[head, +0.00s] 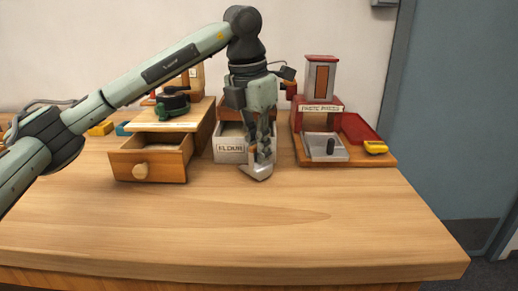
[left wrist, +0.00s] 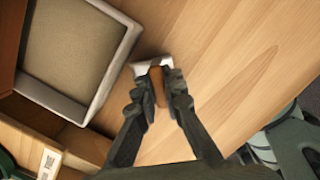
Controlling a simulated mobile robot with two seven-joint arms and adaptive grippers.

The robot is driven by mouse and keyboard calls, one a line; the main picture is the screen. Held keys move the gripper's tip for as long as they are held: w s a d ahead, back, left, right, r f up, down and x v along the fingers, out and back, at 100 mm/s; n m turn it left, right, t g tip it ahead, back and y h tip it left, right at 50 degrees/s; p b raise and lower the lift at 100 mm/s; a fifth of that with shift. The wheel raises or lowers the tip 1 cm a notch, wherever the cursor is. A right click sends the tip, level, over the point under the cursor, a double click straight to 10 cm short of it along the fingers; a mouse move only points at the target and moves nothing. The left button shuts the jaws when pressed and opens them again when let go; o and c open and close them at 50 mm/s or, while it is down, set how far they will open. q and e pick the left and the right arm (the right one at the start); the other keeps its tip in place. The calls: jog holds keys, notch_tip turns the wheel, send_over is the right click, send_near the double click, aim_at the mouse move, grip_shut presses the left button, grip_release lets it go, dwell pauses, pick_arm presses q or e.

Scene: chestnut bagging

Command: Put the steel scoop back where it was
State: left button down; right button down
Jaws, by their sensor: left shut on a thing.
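The steel scoop (head: 256,173) has a shiny metal head and a wooden handle. My left gripper (head: 263,150) points down and is shut on the handle, just in front of the right part of the white flour bin (head: 228,158). The scoop head is low over the bare table; I cannot tell whether it touches the wood. In the left wrist view the scoop (left wrist: 144,68) sits between the fingertips (left wrist: 158,92), outside the bin and beside its pale rim (left wrist: 112,75). The bin holds a beige fill. My right gripper is not in view.
A wooden box with an open, knobbed drawer (head: 146,169) stands left of the bin. A red and grey station (head: 321,106) on a wooden board stands right, with a metal tray (head: 312,147) and a yellow item (head: 375,147). The table front (head: 240,225) is clear.

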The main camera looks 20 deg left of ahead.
pick_arm(q)
jog(key=shift+f, duration=0.15)
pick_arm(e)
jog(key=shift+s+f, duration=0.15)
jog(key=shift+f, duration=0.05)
pick_arm(q)
jog(key=c, duration=1.9)
grip_release()
jog(key=shift+o, duration=1.4)
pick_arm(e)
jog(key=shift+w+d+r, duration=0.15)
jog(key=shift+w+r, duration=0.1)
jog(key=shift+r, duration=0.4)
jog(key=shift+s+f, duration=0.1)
